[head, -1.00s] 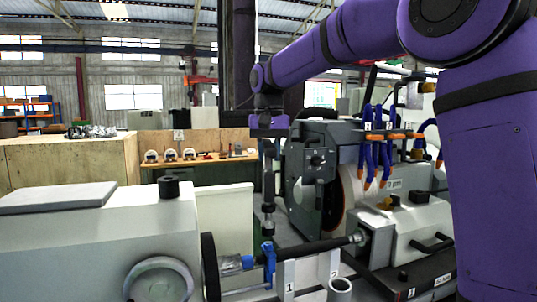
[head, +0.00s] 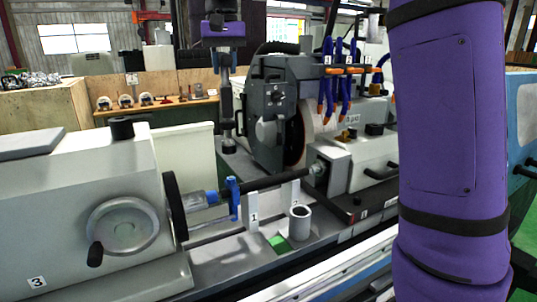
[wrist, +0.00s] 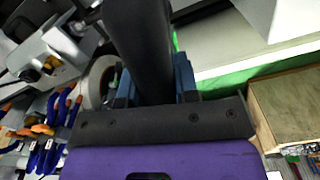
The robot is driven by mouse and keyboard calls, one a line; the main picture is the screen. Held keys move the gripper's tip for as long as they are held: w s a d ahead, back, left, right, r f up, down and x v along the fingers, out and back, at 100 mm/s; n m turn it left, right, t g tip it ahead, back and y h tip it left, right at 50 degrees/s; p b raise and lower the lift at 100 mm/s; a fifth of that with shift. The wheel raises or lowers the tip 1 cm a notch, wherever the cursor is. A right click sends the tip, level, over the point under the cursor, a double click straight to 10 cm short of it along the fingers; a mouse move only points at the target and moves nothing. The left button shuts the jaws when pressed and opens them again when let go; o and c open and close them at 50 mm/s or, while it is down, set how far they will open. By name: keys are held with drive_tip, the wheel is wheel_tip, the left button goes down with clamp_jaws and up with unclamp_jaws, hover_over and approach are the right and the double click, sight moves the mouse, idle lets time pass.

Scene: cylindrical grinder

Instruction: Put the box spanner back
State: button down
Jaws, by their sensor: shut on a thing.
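My gripper (head: 224,58) hangs pointing down in the head view and is shut on the box spanner (head: 228,110), a dark, upright rod. Its lower end hangs behind the workpiece bar, in front of the grinding head's left side. In the wrist view the spanner (wrist: 140,45) is a thick black cylinder between the blue fingers. Its far end is out of sight there. A grey, open-topped hollow cylinder (head: 300,223) stands on the machine table beside a green patch (head: 280,243). Whether the spanner touches anything is hard to tell.
The workhead (head: 125,205) with its handwheel stands at left. A dark bar (head: 265,188) with a blue clamp (head: 234,190) runs to the tailstock (head: 335,165). White numbered blocks (head: 252,207) stand below it. The grinding wheel (head: 296,135) and blue coolant hoses (head: 327,85) are close by.

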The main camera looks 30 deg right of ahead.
drive_tip(key=s+d+f+n, duration=0.1)
drive_tip(key=s+d+f, duration=0.35)
drive_tip(key=d, duration=0.35)
drive_tip(key=s+d+f+n, duration=0.2)
drive_tip(key=s+d+f, duration=0.2)
drive_tip(key=s+d, duration=0.3)
wheel_tip(320, 180, down, 18)
drive_tip(key=w+d, duration=0.1)
drive_tip(key=shift+d, duration=0.35)
drive_tip(key=shift+w+f, duration=0.1)
drive_tip(key=shift+f, duration=0.1)
drive_tip(key=c, duration=0.9)
unclamp_jaws()
drive_tip(key=shift+o, duration=0.2)
